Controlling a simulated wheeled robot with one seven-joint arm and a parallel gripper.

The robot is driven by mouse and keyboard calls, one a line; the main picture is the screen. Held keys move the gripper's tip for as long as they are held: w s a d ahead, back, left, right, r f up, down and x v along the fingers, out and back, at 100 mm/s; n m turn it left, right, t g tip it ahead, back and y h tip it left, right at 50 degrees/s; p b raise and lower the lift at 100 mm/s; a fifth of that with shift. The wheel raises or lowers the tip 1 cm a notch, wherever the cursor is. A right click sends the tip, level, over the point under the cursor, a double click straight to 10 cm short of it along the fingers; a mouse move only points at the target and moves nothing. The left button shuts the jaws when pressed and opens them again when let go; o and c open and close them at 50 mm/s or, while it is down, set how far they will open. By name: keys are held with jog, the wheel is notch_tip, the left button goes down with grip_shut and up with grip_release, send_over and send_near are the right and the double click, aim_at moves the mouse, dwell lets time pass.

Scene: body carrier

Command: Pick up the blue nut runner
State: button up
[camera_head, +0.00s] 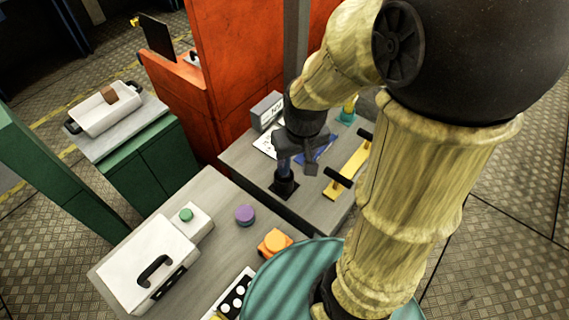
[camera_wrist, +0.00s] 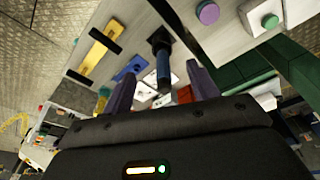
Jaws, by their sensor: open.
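The blue nut runner (camera_wrist: 164,70) stands upright on the grey bench, with a blue body and a wider black foot. In the head view its lower part (camera_head: 284,172) shows below my gripper, which hides its top. My gripper (camera_head: 298,160) is open, with its fingers around the upper part of the tool. In the wrist view the tool lies between the two purple-grey fingers (camera_wrist: 162,84), with visible gaps on both sides. I cannot tell exactly how deep it sits between them.
A yellow bar with black handles (camera_head: 352,165) lies right of the tool, and a flat blue piece (camera_head: 320,150) behind it. A grey box (camera_head: 266,109) stands at the bench's back. The nearer bench holds a purple knob (camera_head: 245,215) and white case (camera_head: 150,262). An orange partition (camera_head: 225,75) stands behind.

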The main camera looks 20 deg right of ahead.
jog(key=w+r+n+g, duration=0.2)
jog(key=w+n, duration=0.4)
jog(key=w, duration=0.5)
jog(key=shift+w+r+b, duration=0.25)
jog(key=shift+r+b, duration=0.05)
jog(key=shift+a, duration=0.1)
notch_tip(320, 180, down, 11)
jog(key=p, duration=0.2)
jog(key=shift+p, duration=0.35)
jog(key=shift+f, duration=0.65)
jog(key=shift+w+f+p, duration=0.15)
jog(key=shift+f+p, duration=0.5)
jog(key=shift+f, duration=0.65)
jog(key=shift+w+f+p, duration=0.1)
jog(key=shift+f+p, duration=0.55)
jog(key=shift+f, duration=0.65)
jog(key=shift+d, duration=0.2)
